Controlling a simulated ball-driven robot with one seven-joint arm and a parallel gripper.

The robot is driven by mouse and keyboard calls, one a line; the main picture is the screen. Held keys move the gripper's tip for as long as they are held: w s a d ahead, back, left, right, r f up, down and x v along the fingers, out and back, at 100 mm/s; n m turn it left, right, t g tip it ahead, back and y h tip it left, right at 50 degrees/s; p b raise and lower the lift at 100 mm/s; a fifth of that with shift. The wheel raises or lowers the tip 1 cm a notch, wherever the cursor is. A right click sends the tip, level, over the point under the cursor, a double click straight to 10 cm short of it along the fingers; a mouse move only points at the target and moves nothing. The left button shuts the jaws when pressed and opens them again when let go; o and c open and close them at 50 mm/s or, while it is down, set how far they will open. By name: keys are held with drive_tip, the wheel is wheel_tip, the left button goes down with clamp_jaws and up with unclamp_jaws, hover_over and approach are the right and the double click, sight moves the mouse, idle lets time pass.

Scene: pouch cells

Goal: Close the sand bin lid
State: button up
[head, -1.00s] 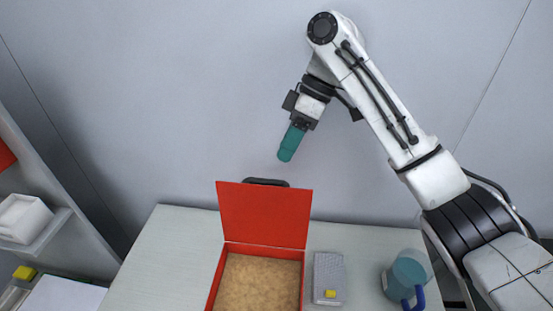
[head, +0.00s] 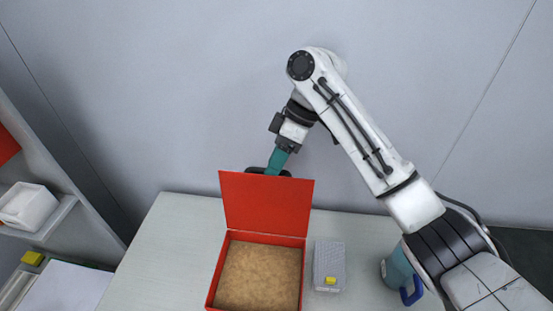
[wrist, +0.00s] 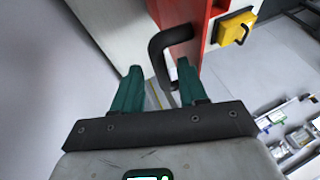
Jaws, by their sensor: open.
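The red sand bin (head: 304,270) sits on the table with sand (head: 258,275) inside. Its red lid (head: 266,205) stands upright at the back edge, so the bin is open. A black handle (head: 255,170) shows behind the lid's top edge. My gripper (head: 272,172) points down at this handle from above and behind the lid; its fingertips are partly hidden. In the wrist view my gripper's teal fingers (wrist: 158,68) are apart, with the black handle (wrist: 156,48) between and just ahead of them. Contact is not clear.
A grey box (head: 328,258) with a yellow piece stands right of the bin. A teal jug (head: 398,270) with a blue handle is farther right, partly behind my arm. Shelves (head: 50,225) stand at the left. The table left of the bin is clear.

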clamp_jaws()
idle(0.4)
